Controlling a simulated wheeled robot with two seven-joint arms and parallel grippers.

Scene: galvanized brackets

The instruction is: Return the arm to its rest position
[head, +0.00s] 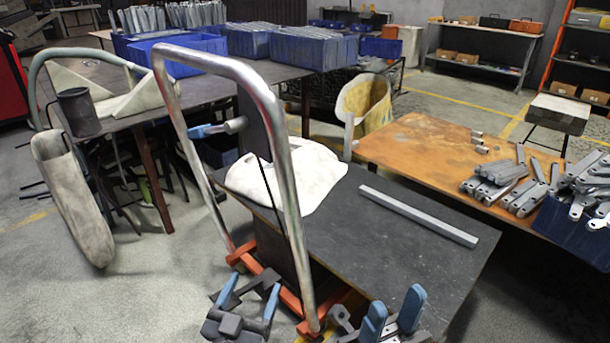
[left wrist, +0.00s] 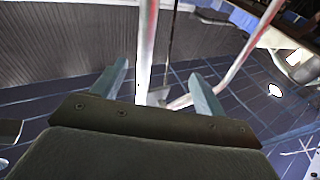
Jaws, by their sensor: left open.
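My left gripper (head: 250,295) is low at the bottom of the head view, left of the front post of the trolley handle (head: 287,170). Its two blue fingers stand apart with nothing between them. In the left wrist view the left gripper (left wrist: 158,88) is open and empty, and a bright handle tube (left wrist: 148,40) shows beyond the gap between the fingers. My right gripper (head: 394,312) is at the bottom edge, right of the handle, by the near edge of the dark trolley top. Its blue fingers are apart and I see nothing held. Its lower part is cut off.
A grey metal bar (head: 418,216) and a white cloth (head: 290,178) lie on the dark trolley top (head: 345,230). Galvanized brackets (head: 500,185) lie on an orange-brown table (head: 415,145) at the right, beside a blue bin (head: 565,228). Clear floor (head: 140,300) lies at the lower left.

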